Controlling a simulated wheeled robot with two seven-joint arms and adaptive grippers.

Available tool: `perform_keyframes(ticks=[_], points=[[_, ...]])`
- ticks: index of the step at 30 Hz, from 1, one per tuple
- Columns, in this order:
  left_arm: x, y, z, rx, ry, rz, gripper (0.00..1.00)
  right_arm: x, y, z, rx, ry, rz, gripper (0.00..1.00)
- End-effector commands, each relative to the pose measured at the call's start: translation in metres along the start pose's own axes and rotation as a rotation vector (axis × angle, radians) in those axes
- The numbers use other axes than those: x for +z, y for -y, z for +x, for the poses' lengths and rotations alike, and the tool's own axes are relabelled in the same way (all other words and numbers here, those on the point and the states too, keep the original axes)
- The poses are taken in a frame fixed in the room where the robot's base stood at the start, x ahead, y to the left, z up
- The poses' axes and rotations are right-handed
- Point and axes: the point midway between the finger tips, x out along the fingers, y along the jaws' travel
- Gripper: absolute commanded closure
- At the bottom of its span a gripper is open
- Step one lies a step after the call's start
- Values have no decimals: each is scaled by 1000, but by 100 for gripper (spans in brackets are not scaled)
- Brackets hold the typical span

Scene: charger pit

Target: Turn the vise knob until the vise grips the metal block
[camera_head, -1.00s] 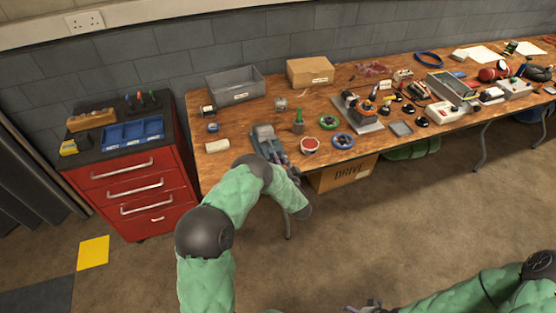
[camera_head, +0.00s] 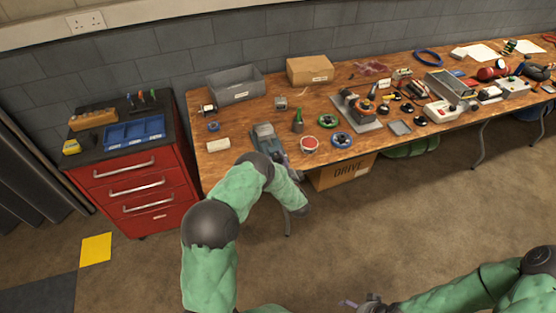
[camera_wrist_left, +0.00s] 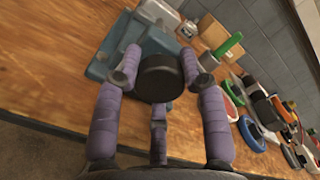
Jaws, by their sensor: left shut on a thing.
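The blue-grey vise (camera_head: 263,131) stands at the front edge of the wooden table; it also shows in the left wrist view (camera_wrist_left: 146,48). Its round black knob (camera_wrist_left: 160,78) faces the wrist camera. My left gripper (camera_wrist_left: 161,75) is shut on the knob, with purple fingers on both sides of it and one below. In the head view my left arm hides the knob and most of this gripper. I cannot make out a metal block between the jaws; a small grey block-like thing (camera_head: 281,103) sits behind the vise. My right gripper (camera_head: 362,304) is low at the bottom edge, away from the table.
A grey bin (camera_head: 236,87) and a cardboard box (camera_head: 310,71) are behind. A red drawer cabinet (camera_head: 135,190) stands left.

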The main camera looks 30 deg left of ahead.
Motion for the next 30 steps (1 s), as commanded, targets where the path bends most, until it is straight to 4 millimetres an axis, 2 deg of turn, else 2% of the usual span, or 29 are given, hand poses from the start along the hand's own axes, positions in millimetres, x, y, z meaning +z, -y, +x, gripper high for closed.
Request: perform_keyframes(ticks=[20, 21, 23, 30], points=[[-5, 0, -2, -2, -13, 58, 91, 0, 0, -1, 0, 0, 0, 12], [-5, 0, -2, -2, -13, 58, 50, 0, 0, -1, 0, 0, 0, 12], [-4, 0, -2, -1, -13, 58, 34, 0, 0, -1, 0, 0, 0, 12], [-2, 0, -1, 0, -6, 58, 34, 0, 0, -1, 0, 0, 0, 12]])
